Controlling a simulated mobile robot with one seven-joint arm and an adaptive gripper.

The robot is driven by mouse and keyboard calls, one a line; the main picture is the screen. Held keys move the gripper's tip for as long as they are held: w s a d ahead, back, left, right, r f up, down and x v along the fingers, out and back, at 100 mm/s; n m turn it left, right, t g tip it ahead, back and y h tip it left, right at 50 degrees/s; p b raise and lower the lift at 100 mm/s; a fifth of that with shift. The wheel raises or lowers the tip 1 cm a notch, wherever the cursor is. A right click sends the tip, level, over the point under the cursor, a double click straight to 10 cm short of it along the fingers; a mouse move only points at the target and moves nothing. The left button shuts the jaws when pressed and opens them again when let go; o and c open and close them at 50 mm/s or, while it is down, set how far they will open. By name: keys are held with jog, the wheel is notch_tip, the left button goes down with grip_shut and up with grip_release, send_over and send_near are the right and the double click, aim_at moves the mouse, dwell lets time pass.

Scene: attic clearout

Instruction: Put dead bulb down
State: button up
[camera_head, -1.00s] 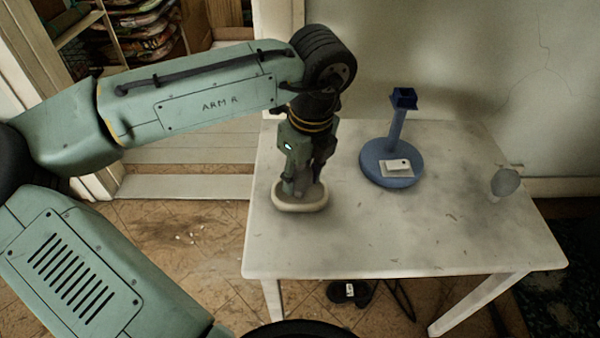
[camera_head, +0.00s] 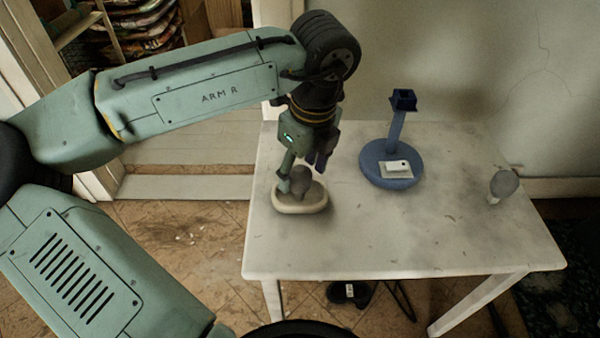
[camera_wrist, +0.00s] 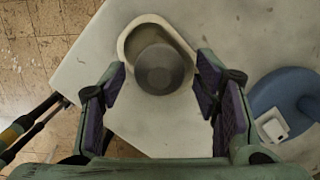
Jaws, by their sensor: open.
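A dark grey bulb (camera_head: 302,180), which I take to be the dead bulb, stands in a cream oval dish (camera_head: 299,208) on the left of the white table. The wrist view shows the bulb's round top (camera_wrist: 160,69) inside the dish (camera_wrist: 128,38), towards its near end. My gripper (camera_head: 302,172) is open around and just above the bulb. In the wrist view the jaws (camera_wrist: 160,82) stand apart on both sides of it, with visible gaps. The bulb's lower part is hidden by the dish rim.
A blue lamp stand (camera_head: 378,155) with an upright post and a white switch plate (camera_head: 397,168) stands right of the dish. The table (camera_head: 400,235) is clear in front.

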notch_tip(320, 180, up, 10)
jog(key=s+d+p, duration=0.1)
jog(key=shift+d+f, duration=0.1)
